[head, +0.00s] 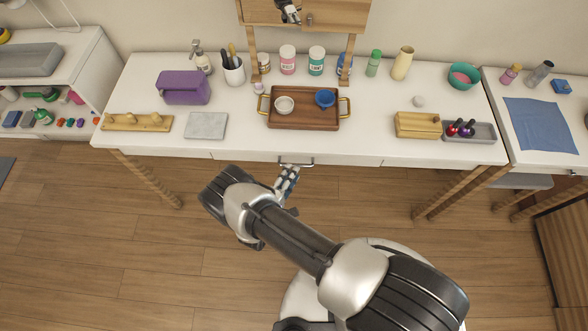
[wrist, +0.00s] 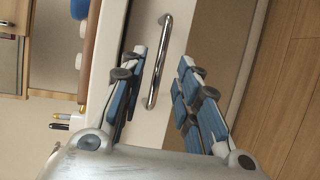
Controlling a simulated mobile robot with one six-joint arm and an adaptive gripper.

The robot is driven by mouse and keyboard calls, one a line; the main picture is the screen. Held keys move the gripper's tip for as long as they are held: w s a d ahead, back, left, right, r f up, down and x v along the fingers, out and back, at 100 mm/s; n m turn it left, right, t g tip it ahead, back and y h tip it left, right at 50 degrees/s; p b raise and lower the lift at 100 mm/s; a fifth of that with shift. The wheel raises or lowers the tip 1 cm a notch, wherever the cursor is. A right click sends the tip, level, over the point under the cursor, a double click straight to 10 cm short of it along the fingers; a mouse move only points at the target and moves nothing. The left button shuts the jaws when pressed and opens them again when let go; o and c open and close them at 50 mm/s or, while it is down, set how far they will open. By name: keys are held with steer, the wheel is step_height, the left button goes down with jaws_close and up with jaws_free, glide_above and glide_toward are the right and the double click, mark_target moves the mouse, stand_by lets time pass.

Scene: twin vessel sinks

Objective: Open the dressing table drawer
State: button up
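The white dressing table (head: 380,150) stands across the head view on striped wooden legs. Its drawer front (head: 250,157) runs along the near edge and looks flush with the table. A silver bar handle (head: 296,163) sits at the drawer's middle. My gripper (head: 287,176) is just in front of the handle. In the wrist view my gripper (wrist: 162,62) is open, with blue-padded fingers on either side of the chrome handle (wrist: 157,65). The handle appears between the fingers, with no clear contact. I cannot tell how deep it lies between them.
On the tabletop are a wooden tray (head: 305,119) with two bowls, a purple box (head: 184,87), a wooden box (head: 418,125) and several bottles. A side table (head: 545,120) with a blue cloth stands at the right. The wooden floor (head: 150,240) before the drawer is clear besides my arm.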

steer(key=x, duration=0.3)
steer(key=shift+w+d, duration=0.1)
steer(key=shift+w, duration=0.05)
steer(key=shift+c, duration=0.6)
jaws_close()
